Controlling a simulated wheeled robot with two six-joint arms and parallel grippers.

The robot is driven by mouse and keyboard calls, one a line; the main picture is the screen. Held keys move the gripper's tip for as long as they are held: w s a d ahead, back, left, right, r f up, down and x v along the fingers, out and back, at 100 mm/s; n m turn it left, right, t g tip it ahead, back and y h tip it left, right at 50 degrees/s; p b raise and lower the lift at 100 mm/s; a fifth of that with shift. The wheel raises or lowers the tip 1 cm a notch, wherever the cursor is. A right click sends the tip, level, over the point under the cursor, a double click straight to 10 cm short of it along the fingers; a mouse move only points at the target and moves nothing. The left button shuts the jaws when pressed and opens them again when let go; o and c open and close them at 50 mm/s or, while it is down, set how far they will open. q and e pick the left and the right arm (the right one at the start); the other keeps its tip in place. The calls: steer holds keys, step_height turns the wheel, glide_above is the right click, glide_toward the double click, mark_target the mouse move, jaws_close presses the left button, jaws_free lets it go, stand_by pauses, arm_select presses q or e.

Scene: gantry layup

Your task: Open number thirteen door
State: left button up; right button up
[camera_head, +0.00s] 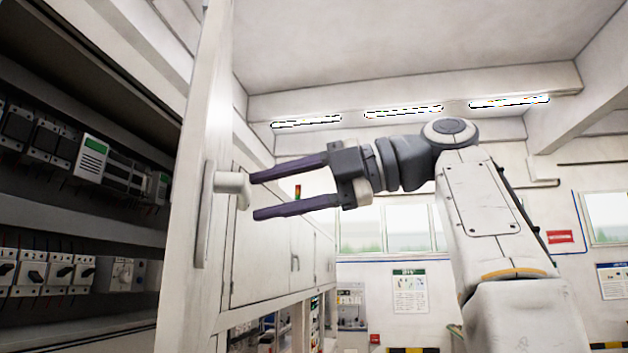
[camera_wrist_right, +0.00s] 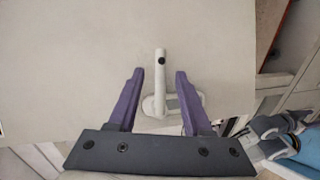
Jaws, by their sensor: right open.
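A white cabinet door (camera_head: 207,120) stands swung open, seen nearly edge-on in the head view, with the cabinet interior showing to its left. Its white handle (camera_head: 232,184) sticks out to the right from a plate on the door. My right gripper (camera_head: 257,195) is open just right of the handle, its two purple fingers pointing at it. In the right wrist view the handle (camera_wrist_right: 160,80) stands between the two spread fingers, with gaps on both sides. No number shows on the door. My left gripper is out of view.
The open cabinet holds rows of breakers (camera_head: 45,270) and dark modules (camera_head: 40,140). More closed white cabinet doors (camera_head: 270,250) run back behind the open door.

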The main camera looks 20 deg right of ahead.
steer(key=p+v, duration=0.2)
steer(key=v, duration=0.6)
